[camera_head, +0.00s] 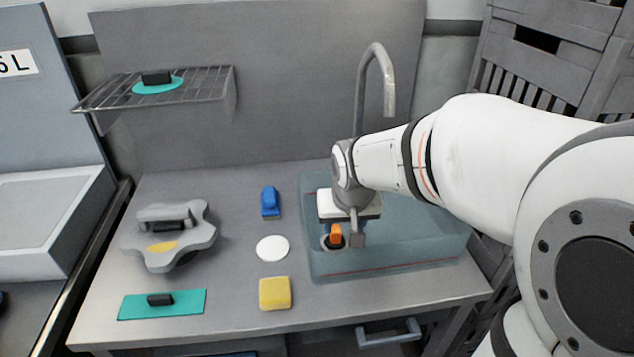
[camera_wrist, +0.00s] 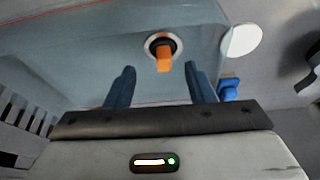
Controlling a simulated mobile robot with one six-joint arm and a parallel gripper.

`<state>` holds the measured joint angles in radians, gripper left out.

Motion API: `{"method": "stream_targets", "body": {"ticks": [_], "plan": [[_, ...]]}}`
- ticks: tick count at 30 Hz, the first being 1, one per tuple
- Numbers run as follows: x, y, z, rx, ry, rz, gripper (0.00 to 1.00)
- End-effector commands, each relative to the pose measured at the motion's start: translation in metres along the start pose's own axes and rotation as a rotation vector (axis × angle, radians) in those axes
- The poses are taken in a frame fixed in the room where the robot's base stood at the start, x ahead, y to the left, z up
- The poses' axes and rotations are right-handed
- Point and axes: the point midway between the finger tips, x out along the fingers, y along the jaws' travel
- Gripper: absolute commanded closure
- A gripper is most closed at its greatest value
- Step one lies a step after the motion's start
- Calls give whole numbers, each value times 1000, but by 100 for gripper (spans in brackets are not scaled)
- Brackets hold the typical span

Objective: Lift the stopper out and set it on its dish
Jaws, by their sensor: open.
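The stopper (camera_head: 336,235) has an upright orange tab on a dark base. It sits in a pale ring in the floor of the translucent blue basin (camera_head: 330,268). In the wrist view the orange tab (camera_wrist: 164,60) shows between and just beyond my fingertips. My gripper (camera_wrist: 160,75) is open and empty, its two dark blue fingers apart on either side of the tab's line. In the head view my wrist hangs over the basin and partly hides it. A flat white round dish (camera_head: 272,248) lies on the bench left of the basin; it also shows in the wrist view (camera_wrist: 241,40).
A tall curved tap (camera_head: 388,90) rises behind the basin. A blue brush-like item (camera_head: 270,202) and a yellow sponge (camera_head: 275,293) lie near the dish. A grey lobed fixture (camera_head: 190,252) and a teal plate (camera_head: 190,304) are at left. A wire shelf (camera_head: 205,85) hangs behind.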

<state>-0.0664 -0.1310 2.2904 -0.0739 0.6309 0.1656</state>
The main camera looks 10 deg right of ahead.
Motion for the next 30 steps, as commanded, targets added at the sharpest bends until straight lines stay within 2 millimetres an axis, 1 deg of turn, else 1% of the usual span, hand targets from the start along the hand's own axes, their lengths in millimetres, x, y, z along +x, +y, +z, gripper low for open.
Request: {"method": "stream_targets", "body": {"ticks": [1,3,6,16,21,24,27,30], "plan": [[15,0,-10,4,8,1,51],[25,-1,-21,8,21,1,51],[35,-2,-30,12,33,1,51],[70,-3,-33,12,35,1,51],[95,-5,-34,12,34,1,51],[106,-5,-34,12,36,1,51],[111,-5,-35,12,36,1,51],[111,-5,-35,12,38,0,51]]}}
